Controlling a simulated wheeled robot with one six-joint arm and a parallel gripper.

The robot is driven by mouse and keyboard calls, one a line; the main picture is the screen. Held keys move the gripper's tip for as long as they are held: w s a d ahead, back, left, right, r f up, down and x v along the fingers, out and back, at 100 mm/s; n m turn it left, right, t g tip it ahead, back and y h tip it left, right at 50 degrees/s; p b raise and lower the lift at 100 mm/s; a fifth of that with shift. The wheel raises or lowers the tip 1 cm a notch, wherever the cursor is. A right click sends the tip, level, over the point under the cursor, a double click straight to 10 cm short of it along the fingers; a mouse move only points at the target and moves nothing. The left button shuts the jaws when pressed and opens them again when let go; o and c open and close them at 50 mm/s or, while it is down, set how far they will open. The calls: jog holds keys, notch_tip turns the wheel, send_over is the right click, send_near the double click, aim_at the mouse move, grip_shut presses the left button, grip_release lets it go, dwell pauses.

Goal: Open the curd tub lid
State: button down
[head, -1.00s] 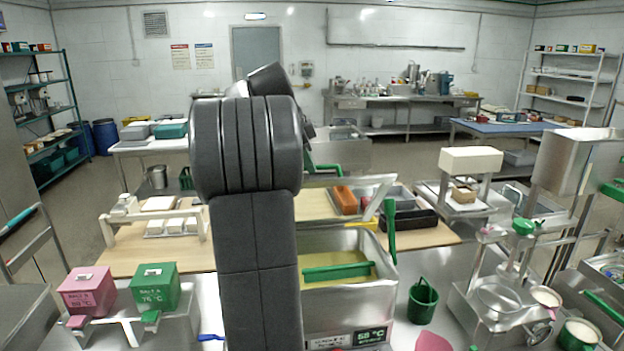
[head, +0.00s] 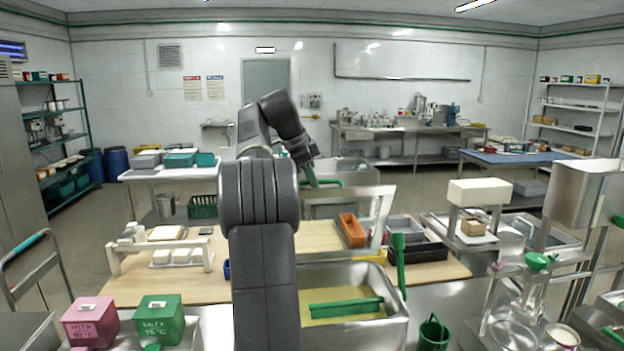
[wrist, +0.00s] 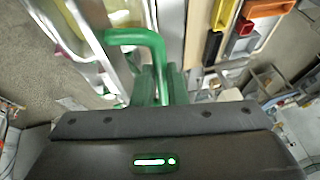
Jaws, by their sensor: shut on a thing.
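The curd tub (head: 392,330) is a steel tub with yellowish liquid and a green bar inside, in the lower middle of the head view. Its steel lid (head: 377,205) stands raised at the tub's back, beyond the opening. A green handle (wrist: 135,36) loops up at the lid in the wrist view. My gripper (wrist: 160,80) is shut on the handle. In the head view my gripper (head: 309,176) is at the lid's upper left, partly hidden by my arm. My arm also hides the left part of the tub and lid.
A green paddle (head: 399,265) stands at the tub's right edge. Pink (head: 90,322) and green (head: 158,320) boxes stand front left. A green bucket (head: 433,334) is right of the tub.

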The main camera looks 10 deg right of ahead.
jog(key=shift+a+f, duration=0.1)
jog(key=shift+f, duration=0.45)
jog(key=c, duration=1.6)
grip_release()
jog(key=shift+w, duration=0.1)
jog(key=shift+o, duration=0.7)
jog(key=shift+w, duration=0.35)
jog(key=shift+s+r, duration=0.2)
jog(key=shift+s, duration=0.05)
jog(key=shift+r, duration=0.3)
jog(key=v, duration=0.7)
jog(key=x, duration=0.7)
jog(key=shift+s+f, duration=0.1)
jog(key=shift+f, duration=0.15)
